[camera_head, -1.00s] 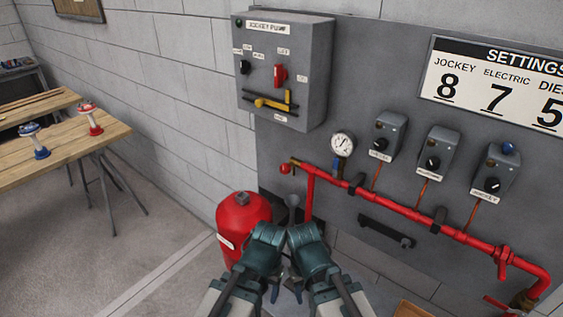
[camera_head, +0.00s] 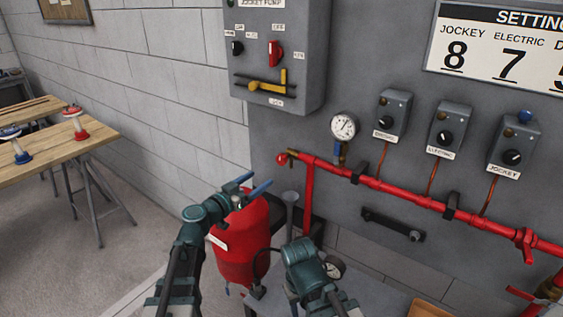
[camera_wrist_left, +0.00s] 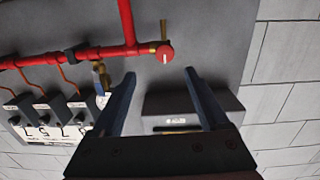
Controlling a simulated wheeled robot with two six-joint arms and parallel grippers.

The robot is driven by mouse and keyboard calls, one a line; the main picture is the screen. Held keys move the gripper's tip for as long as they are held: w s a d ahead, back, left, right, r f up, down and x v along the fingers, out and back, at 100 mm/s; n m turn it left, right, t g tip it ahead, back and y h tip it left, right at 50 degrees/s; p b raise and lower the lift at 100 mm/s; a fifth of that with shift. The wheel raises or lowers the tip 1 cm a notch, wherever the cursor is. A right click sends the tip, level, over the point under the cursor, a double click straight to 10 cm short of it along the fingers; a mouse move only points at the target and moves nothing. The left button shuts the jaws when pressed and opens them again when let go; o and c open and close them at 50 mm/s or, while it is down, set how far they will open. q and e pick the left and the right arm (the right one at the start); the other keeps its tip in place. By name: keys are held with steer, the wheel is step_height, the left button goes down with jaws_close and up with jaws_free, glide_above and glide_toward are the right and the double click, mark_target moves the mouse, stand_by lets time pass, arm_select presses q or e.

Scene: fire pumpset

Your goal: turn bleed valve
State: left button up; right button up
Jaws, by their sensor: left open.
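The bleed valve appears to be the small round red knob (camera_head: 281,158) on a brass fitting at the left end of the red pipe (camera_head: 390,188). In the left wrist view, the red knob (camera_wrist_left: 165,53) shows its round face just beyond the fingertips. My left gripper (camera_head: 250,183) is open and empty, below and left of the knob, apart from it. In the left wrist view, its two fingers (camera_wrist_left: 160,75) are spread wide, with the knob between their lines. My right arm is low in the middle; its fingers cannot be made out.
A pressure gauge (camera_head: 343,126) hangs above the pipe. The jockey pump box (camera_head: 280,50) juts from the wall above. A wooden table (camera_head: 60,150) is at far left.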

mark_target(280, 160)
arm_select(q)
steer(key=x, duration=1.4)
steer(key=shift+w+a+r, duration=0.25)
steer(key=shift+a+r, duration=0.15)
jaws_close()
